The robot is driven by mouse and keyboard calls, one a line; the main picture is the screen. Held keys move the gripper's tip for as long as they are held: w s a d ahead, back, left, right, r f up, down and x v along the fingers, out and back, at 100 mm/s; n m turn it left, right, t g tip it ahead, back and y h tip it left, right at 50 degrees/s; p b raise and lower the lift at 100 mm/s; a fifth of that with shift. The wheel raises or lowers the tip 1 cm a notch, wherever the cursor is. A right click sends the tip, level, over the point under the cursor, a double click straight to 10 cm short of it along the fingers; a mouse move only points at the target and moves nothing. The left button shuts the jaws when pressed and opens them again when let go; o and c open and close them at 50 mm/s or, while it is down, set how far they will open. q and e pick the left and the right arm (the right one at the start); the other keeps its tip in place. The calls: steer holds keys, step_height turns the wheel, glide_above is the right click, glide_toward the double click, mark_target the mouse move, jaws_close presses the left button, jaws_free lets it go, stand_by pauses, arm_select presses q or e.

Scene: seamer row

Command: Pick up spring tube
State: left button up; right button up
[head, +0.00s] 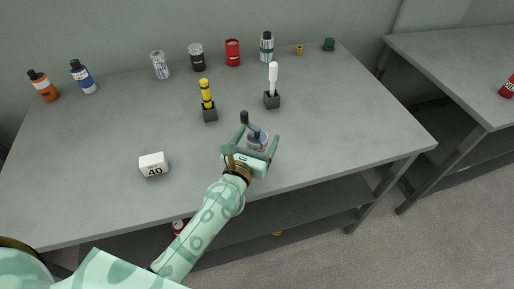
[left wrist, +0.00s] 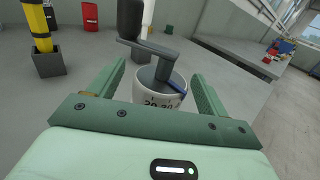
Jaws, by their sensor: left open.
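My left gripper (head: 256,141) is open at the front part of the grey table. Its fingers stand on either side of a low pale round device with a scale and a dark crank handle (left wrist: 160,95); the device also shows in the head view (head: 257,136). In the left wrist view both fingers look apart from it. A yellow and black tube (head: 206,95) stands upright in a dark block holder. A white tube (head: 273,77) stands upright in another dark block. I cannot tell which of these is the spring tube. My right gripper is not in view.
A white block marked 40 (head: 153,165) stands left of my gripper. Several bottles and cans, including a red can (head: 233,52) and an orange bottle (head: 44,86), line the table's back. A second table (head: 450,62) stands at the right. The table's left middle is clear.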

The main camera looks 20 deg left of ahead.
arm_select(q)
steer(key=shift+w, duration=0.9)
steer(key=c, duration=1.1)
steer(key=shift+c, duration=0.2)
